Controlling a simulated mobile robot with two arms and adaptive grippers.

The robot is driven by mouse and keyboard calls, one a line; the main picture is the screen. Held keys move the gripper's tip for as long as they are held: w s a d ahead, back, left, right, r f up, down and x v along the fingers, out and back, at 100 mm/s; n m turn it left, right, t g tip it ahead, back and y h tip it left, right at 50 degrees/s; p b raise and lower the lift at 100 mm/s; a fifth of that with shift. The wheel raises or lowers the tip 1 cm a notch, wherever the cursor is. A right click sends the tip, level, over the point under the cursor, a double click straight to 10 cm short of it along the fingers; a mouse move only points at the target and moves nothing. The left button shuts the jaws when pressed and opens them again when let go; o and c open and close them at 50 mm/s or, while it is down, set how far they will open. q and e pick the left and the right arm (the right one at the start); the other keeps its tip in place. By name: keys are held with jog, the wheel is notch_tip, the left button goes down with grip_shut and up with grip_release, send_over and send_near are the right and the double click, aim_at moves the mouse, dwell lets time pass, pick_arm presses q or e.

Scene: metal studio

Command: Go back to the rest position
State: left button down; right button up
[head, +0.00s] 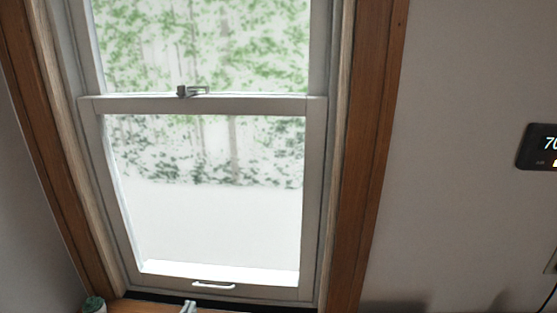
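Neither of my grippers can be made out in the head view. The view is filled mostly by a wall with a closed white sash window (214,103) in a brown wooden frame (366,150). A metal latch (192,91) sits on the middle rail, and a white handle (213,286) is on the bottom rail.
A small green-topped object (93,304) stands at the bottom left, cut off by the edge. A pale narrow thing (188,307) below the window is too cropped to identify. A black thermostat (540,147) is on the right wall. A dark cable (547,298) hangs at the lower right.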

pick_arm(q)
jog(key=s+d+f+m+g, duration=0.15)
jog(key=s+g, duration=0.35)
jog(key=s, duration=0.5)
jog(key=s+d+f+g, duration=0.1)
jog(key=s+f+g, duration=0.3)
jog(key=s, duration=0.5)
jog(key=s+d+f+g, duration=0.1)
jog(key=s+g, duration=0.5)
jog(key=s, duration=0.4)
notch_tip(320, 180, down, 26)
jog(key=g, duration=0.1)
jog(key=s+a+f+g, duration=0.1)
jog(key=s+a+f, duration=0.1)
jog(key=s+f, duration=1.4)
jog(key=shift+s+a+f, duration=0.25)
jog(key=shift+s+a, duration=0.15)
jog(key=shift+s, duration=0.5)
jog(key=shift+m, duration=0.25)
jog(key=shift+w, duration=0.1)
